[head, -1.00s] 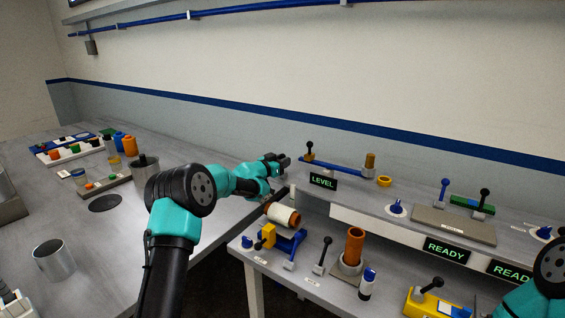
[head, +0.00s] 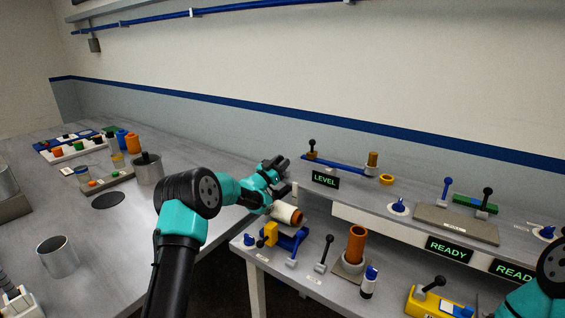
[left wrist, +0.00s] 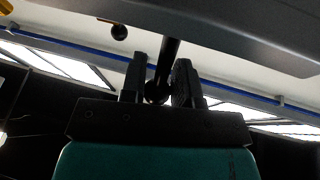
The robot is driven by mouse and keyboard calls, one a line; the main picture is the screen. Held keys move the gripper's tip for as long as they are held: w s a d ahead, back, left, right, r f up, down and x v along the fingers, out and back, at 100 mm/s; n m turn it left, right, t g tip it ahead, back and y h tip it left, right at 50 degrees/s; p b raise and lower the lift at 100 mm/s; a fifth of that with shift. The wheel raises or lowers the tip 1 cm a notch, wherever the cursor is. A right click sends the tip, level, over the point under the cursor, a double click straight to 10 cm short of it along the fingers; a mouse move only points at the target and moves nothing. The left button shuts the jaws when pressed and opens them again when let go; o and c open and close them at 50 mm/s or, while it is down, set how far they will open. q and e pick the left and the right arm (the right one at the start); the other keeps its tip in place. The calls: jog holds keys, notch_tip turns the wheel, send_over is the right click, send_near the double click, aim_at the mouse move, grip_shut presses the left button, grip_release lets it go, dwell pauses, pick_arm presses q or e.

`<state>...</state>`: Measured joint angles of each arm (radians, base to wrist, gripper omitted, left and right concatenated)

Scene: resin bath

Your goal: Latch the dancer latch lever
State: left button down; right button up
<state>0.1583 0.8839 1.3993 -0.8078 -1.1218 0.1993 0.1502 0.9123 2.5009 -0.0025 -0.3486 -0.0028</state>
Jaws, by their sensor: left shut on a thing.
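My left gripper (head: 281,164) is at the left end of the raised shelf, left of the LEVEL sign (head: 325,179). In the left wrist view its fingers (left wrist: 160,72) are closed around a dark rod (left wrist: 169,52) with a ball end (left wrist: 157,92). This looks like a lever; no label on it shows, and in the head view the gripper hides it. Just right of the gripper stands another lever with a black ball knob (head: 312,144), at the left end of a blue bar (head: 336,162). My right gripper is out of view.
A white and orange roll (head: 289,214) lies below my left forearm. On the lower bench stand a black-knobbed lever (head: 325,252) and an orange cylinder (head: 356,243). An orange ring (head: 386,179) and a blue knob (head: 399,206) are on the shelf.

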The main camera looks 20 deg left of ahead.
pick_arm(q)
jog(key=c, duration=1.2)
grip_release()
jog(key=shift+s, duration=0.1)
jog(key=v, duration=1.7)
jog(key=shift+s+f, duration=0.1)
jog(key=shift+s, duration=0.05)
